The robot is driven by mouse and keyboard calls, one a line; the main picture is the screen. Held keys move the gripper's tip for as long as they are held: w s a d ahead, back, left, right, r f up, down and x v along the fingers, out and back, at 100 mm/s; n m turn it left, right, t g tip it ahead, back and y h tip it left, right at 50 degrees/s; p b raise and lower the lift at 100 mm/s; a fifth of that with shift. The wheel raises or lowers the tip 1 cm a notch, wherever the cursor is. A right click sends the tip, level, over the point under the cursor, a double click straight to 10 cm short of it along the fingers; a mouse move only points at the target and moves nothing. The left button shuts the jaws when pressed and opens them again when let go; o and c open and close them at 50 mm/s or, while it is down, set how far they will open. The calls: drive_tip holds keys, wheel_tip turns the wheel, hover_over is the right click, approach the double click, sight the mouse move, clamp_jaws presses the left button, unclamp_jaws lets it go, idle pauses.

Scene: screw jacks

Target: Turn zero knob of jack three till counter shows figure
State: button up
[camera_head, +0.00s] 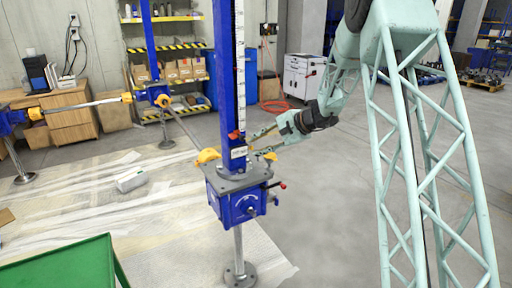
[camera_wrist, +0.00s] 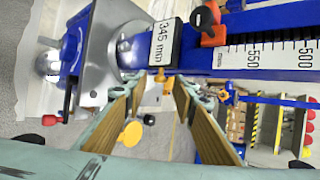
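The nearest jack has a blue gearbox (camera_head: 236,203) and a tall blue column (camera_head: 225,75) with a white scale. A white counter plate (camera_head: 238,152) sits low on the column; in the wrist view the counter (camera_wrist: 163,43) appears to read 345 mm. A small gold-coloured piece (camera_wrist: 168,86), perhaps a knob, shows below it, between the fingertips. My gripper (camera_head: 256,143) is just right of the column. In the wrist view my gripper (camera_wrist: 158,85) has its wood-coloured fingers apart, pointing at the counter. Contact cannot be told. No jack number is readable.
A red pointer with a black knob (camera_wrist: 209,24) is beside the counter. A red-tipped lever (camera_head: 282,185) sticks out from the gearbox's right. A shaft (camera_head: 186,128) runs to another jack (camera_head: 158,93) behind. A green table (camera_head: 65,268) is front left. Floor at right is clear.

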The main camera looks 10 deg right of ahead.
drive_tip(key=v, duration=1.1)
idle(0.3)
drive_tip(key=s+a+r+n+g+h, duration=0.15)
drive_tip(key=s+a+r, duration=0.3)
drive_tip(key=s, duration=0.55)
drive_tip(key=s+a+r+n+g, duration=0.1)
drive_tip(key=s+a+r+n, duration=0.3)
drive_tip(key=s, duration=0.6)
drive_tip(key=s+a+r+n+g+h, duration=0.1)
drive_tip(key=s+a+r, duration=0.4)
drive_tip(key=s, duration=0.5)
drive_tip(key=s+d+n+h, duration=0.2)
drive_tip(key=s+d, duration=0.1)
drive_tip(key=s, duration=1.4)
drive_tip(key=s+d+n+h, duration=0.3)
drive_tip(key=s, duration=1.4)
drive_tip(key=shift+n+p, duration=0.35)
drive_tip(key=shift+w, duration=0.1)
